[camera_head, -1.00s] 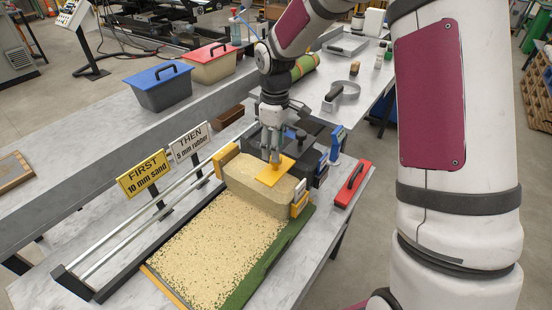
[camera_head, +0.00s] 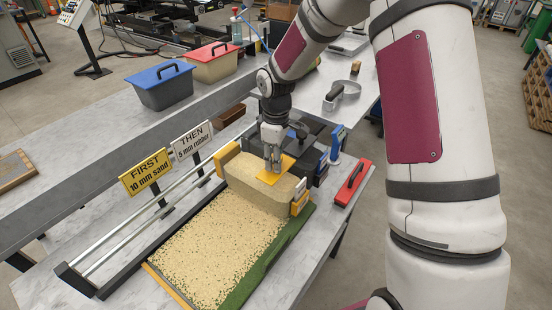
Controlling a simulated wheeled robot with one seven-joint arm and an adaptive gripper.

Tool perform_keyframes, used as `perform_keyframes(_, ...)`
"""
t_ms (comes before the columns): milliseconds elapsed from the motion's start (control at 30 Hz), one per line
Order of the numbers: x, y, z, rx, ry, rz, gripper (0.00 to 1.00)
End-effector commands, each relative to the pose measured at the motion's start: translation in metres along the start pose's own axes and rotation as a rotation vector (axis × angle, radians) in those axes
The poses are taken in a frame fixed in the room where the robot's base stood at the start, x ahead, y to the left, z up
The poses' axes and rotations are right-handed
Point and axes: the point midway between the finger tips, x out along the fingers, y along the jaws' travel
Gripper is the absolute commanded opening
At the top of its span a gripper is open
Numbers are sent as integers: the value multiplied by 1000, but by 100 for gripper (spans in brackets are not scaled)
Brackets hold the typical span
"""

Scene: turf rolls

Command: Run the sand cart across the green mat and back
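The sand cart (camera_head: 258,192) holds a block of pale sand at the far end of the green mat (camera_head: 266,268). It has yellow end pieces and a yellow plate (camera_head: 269,178) on top. Pale sand with green flecks covers most of the mat between cart and near end; a bare green strip shows along the right edge. My gripper (camera_head: 273,168) points down at the plate, its fingertips at the small handle there. I cannot tell from this angle whether the fingers are closed around it.
Metal rails (camera_head: 150,222) run along the mat's left side, with a yellow sign (camera_head: 147,172) and a white sign (camera_head: 192,141) beyond. A dark cart (camera_head: 310,150) stands just behind the sand cart. A red-handled tool (camera_head: 352,183) lies right. Blue-lidded (camera_head: 160,86) and red-lidded (camera_head: 212,62) tubs stand behind.

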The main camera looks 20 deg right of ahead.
Motion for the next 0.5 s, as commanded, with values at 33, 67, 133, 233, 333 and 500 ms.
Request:
perform_keyframes(33,0,0,0,0,0,0,0)
perform_keyframes(67,0,0,0,0,0,0,0)
perform_keyframes(133,0,0,0,0,0,0,0)
perform_keyframes(233,0,-3,0,-1,-1,-1,0)
perform_keyframes(333,0,-8,-2,-1,-1,-1,0)
perform_keyframes(500,-1,-27,-7,-4,-2,-2,0)
